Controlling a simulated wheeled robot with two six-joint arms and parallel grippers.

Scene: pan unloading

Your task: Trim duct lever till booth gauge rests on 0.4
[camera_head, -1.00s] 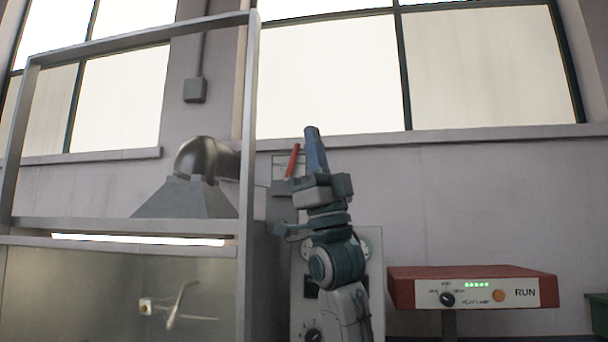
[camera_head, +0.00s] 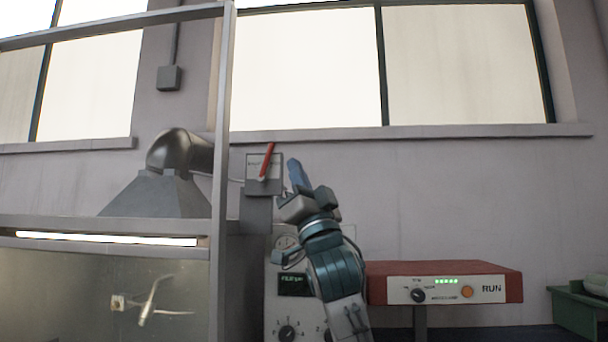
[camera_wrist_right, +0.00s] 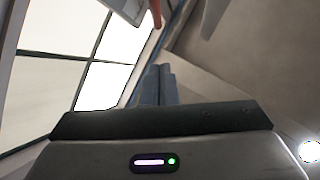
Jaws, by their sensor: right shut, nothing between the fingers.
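The red duct lever (camera_head: 267,161) is on a small plate (camera_head: 252,172) beside the hood's duct (camera_head: 182,152); it leans slightly right of upright. My right gripper (camera_head: 294,166) is shut and empty just right of the lever, apart from it in the head view. In the right wrist view, its blue fingers (camera_wrist_right: 158,85) show below a red piece of the lever (camera_wrist_right: 156,12). A round gauge (camera_head: 287,242) on the white panel (camera_head: 275,318) is partly hidden by my right arm; its reading is too small to tell. My left gripper is not in view.
The booth's metal frame post (camera_head: 222,120) stands left of the lever. A grey box (camera_head: 256,210) sits under the lever plate. A red control unit marked RUN (camera_head: 445,268) stands right of my arm. The wall to the right of the gripper is clear.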

